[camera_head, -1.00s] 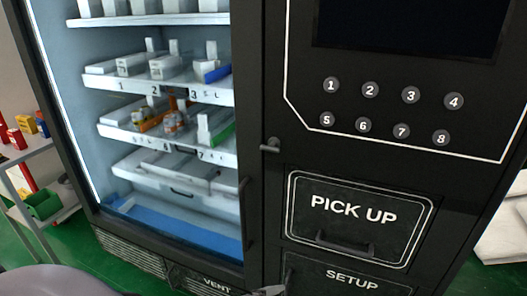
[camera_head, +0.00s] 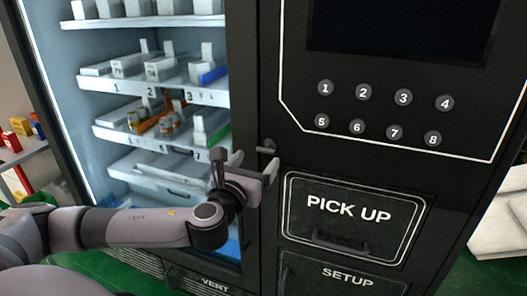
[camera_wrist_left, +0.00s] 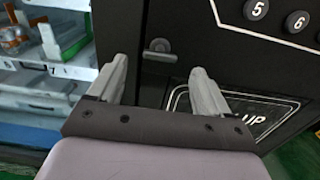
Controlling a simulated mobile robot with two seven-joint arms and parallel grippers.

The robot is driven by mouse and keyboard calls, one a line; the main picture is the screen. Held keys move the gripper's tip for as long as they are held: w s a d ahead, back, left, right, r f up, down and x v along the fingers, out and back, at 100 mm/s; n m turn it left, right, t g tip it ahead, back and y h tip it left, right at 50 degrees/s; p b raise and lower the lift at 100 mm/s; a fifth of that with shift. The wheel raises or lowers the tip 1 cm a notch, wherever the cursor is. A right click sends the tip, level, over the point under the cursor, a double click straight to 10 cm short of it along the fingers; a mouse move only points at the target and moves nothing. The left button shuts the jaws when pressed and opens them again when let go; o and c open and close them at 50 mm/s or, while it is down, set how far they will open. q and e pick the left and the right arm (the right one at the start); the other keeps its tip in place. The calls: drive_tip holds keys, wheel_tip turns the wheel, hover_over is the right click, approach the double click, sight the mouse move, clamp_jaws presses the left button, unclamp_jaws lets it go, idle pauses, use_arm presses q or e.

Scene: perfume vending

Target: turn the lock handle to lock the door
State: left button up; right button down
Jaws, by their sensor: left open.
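The lock handle (camera_head: 267,147) is a small dark grey lever on the black front of the vending machine, just right of the glass door (camera_head: 243,80). It points sideways to the left in the head view. In the left wrist view the lock handle (camera_wrist_left: 159,50) lies ahead of and between the two fingers. My left gripper (camera_head: 254,164) is open and empty, just below and in front of the handle, with a finger on either side. I cannot tell from these views whether a finger touches it. The door appears closed. My right gripper is not in view.
The pick-up hatch (camera_head: 350,218) with its bar handle is right of and below my left gripper. Numbered buttons (camera_head: 363,92) and a dark screen (camera_head: 402,28) are above. Boxes stand on shelves behind the glass. A side shelf (camera_head: 25,150) is at far left.

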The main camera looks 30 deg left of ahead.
sight(265, 151)
use_arm(q)
drive_tip(key=shift+p+x, duration=0.3)
drive_tip(key=shift+x, duration=2.45)
drive_tip(key=shift+c, duration=0.4)
drive_tip(key=c, duration=1)
